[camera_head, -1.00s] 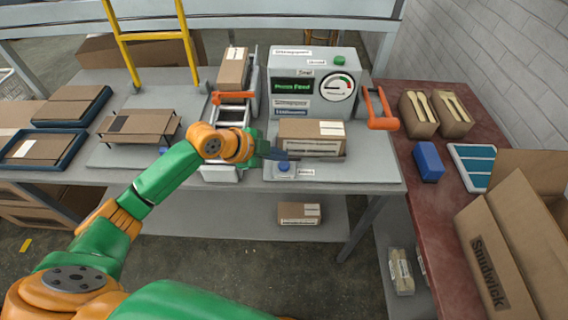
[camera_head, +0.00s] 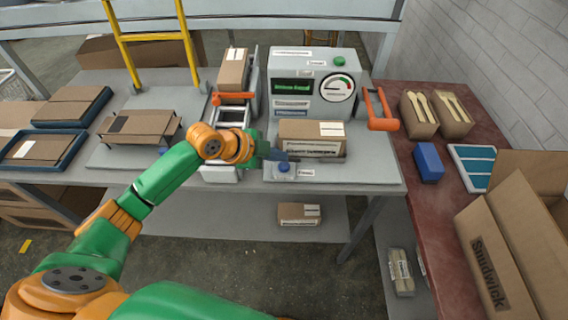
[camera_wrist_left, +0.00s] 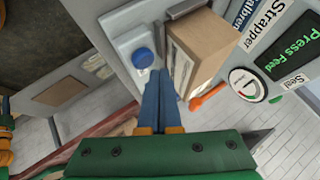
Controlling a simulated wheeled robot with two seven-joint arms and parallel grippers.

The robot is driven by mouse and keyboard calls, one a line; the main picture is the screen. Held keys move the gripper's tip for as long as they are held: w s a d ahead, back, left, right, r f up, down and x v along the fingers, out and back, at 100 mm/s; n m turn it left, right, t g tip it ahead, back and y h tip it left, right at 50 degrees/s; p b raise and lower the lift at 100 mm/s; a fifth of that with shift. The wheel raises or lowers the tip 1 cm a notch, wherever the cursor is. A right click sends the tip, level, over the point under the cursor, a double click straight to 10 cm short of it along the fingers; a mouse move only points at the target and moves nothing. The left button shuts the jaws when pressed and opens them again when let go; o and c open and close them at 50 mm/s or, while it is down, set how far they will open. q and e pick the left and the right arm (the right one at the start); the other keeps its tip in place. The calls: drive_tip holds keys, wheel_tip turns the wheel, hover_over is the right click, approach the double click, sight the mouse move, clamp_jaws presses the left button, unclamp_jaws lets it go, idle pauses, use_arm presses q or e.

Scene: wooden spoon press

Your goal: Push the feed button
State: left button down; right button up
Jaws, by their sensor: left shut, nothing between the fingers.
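The blue feed button (camera_head: 283,168) sits on a small light plate at the front of the grey strapper machine (camera_head: 335,105). It also shows in the left wrist view (camera_wrist_left: 143,57). My left gripper (camera_head: 280,156) is shut and empty, with its blue-grey fingers pointing at the area between the button and a cardboard box (camera_head: 308,137). In the left wrist view the fingertips (camera_wrist_left: 161,76) appear just beside the button. I cannot tell whether they touch it. The machine's display (camera_wrist_left: 291,52) reads "Press Feed". My right gripper is not in view.
The cardboard box stands on the machine bed close behind the fingers. Orange handles (camera_head: 383,123) stand at the machine's right. A green button (camera_head: 339,61) is on its top. A blue block (camera_head: 428,162) and an open carton (camera_head: 500,240) are on the red side table.

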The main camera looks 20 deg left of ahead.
sight(279, 166)
use_arm(q)
drive_tip(key=shift+f, duration=0.1)
idle(0.5)
drive_tip(key=shift+f, duration=0.35)
drive_tip(key=shift+f+b, duration=0.45)
drive_tip(key=shift+f, duration=0.05)
idle(0.6)
drive_tip(key=shift+r+p, duration=0.95)
drive_tip(key=shift+p, duration=0.1)
wheel_tip(279, 166, up, 5)
drive_tip(key=p, duration=0.5)
drive_tip(key=shift+r, duration=0.1)
